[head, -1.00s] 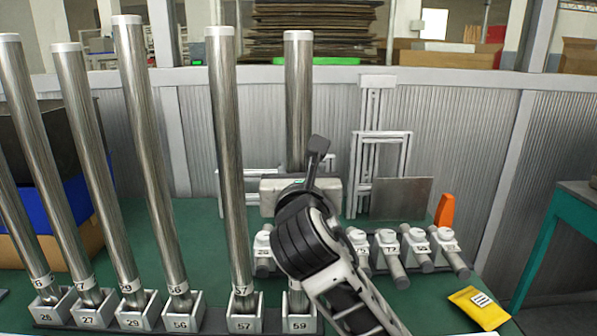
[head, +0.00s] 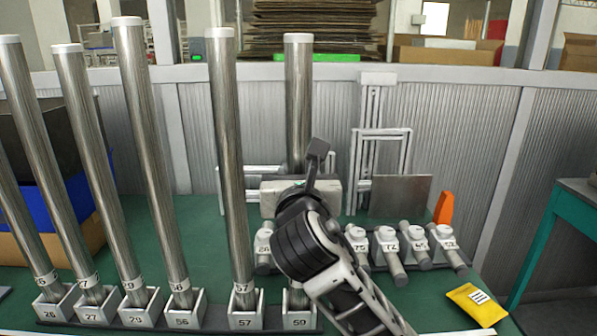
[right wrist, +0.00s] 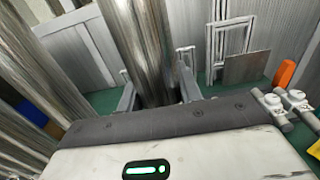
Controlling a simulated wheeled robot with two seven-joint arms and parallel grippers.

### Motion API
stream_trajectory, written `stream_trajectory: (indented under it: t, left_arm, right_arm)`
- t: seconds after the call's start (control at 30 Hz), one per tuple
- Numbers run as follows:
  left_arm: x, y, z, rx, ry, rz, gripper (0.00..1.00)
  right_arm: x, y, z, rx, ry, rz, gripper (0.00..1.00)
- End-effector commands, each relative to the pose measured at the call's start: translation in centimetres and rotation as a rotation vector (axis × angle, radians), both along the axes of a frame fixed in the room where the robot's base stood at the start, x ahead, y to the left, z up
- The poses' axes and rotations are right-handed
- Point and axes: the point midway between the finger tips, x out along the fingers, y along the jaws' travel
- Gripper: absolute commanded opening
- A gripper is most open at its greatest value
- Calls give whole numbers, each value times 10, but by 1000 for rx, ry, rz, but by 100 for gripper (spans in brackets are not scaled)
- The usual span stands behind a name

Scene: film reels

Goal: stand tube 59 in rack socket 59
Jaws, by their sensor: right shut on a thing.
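A tall steel tube (head: 298,100) with a white top cap stands near upright at the right end of a row of tubes; I take it as tube 59. My right gripper (head: 300,182) is shut around it at mid-height. In the right wrist view the tube (right wrist: 146,50) passes between the two fingers (right wrist: 158,94). Rack socket 59 (head: 299,322) is a white block directly below. The tube's lower part is mostly hidden behind my right arm; its foot appears to be at the socket's opening, but I cannot tell if it is seated. My left gripper is not in view.
Tube 57 (head: 228,150) stands in its socket (head: 243,320) just left, with several more tubes beyond. Several short numbered pieces (head: 389,245) lie to the right. An orange object (head: 444,208) and a yellow packet (head: 472,304) are farther right.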

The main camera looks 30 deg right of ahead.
Motion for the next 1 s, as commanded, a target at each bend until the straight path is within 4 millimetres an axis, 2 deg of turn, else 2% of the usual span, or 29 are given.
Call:
stream_trajectory:
  t: [0.6,0.63,0.67,1.0]
  left_arm:
    - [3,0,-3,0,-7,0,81]
    - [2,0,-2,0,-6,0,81]
    - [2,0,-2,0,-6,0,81]
    - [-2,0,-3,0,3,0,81]
  right_arm:
    - [0,0,-10,-2,-3,0,0]
    - [0,0,-10,-3,-4,0,41]
    - [0,0,-10,-3,-4,0,44]
    - [-2,2,-12,0,4,1,44]
